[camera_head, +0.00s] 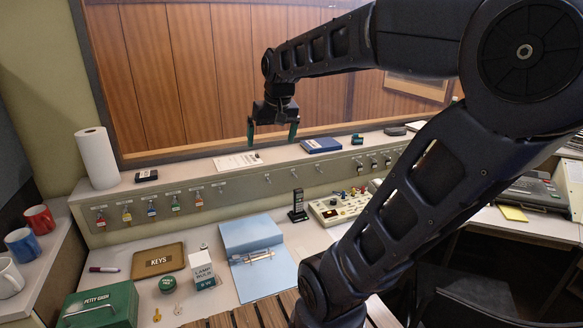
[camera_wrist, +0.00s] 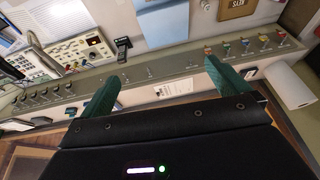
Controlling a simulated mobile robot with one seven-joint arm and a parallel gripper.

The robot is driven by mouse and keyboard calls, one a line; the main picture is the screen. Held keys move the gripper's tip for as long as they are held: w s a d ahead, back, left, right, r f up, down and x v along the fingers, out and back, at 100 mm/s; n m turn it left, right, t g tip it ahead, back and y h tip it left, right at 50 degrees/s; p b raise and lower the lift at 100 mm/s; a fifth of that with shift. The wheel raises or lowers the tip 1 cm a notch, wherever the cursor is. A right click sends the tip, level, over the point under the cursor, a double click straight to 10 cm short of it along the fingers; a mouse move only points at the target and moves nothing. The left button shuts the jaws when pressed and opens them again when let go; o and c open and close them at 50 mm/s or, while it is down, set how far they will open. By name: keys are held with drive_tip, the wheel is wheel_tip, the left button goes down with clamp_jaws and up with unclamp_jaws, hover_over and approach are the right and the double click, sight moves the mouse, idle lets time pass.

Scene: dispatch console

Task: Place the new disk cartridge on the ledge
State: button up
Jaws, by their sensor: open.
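My gripper (camera_head: 272,138) is open and empty, with its green fingers pointing down above the ledge (camera_head: 220,172). In the wrist view my gripper (camera_wrist: 161,80) also shows wide apart with nothing between the fingers. A flat blue item with a pale label on its front edge (camera_head: 321,145) lies on the ledge to the right of my gripper. A small black item with a label (camera_head: 146,175) lies on the ledge's left part. I cannot tell for sure which item is the new disk cartridge.
A printed paper (camera_head: 238,161) lies on the ledge near my gripper. A paper roll (camera_head: 96,158) stands at its left end. Key tags hang on the ledge's front. Below are a blue binder (camera_head: 251,236), a black handset (camera_head: 297,206), a control panel (camera_head: 340,207) and a green cash box (camera_head: 100,305).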

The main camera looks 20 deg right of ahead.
drive_tip(key=s+d+f, duration=0.2)
drive_tip(key=s+f, duration=0.4)
drive_tip(key=s, duration=0.3)
drive_tip(key=shift+d+t, duration=0.15)
drive_tip(key=shift+t, duration=0.15)
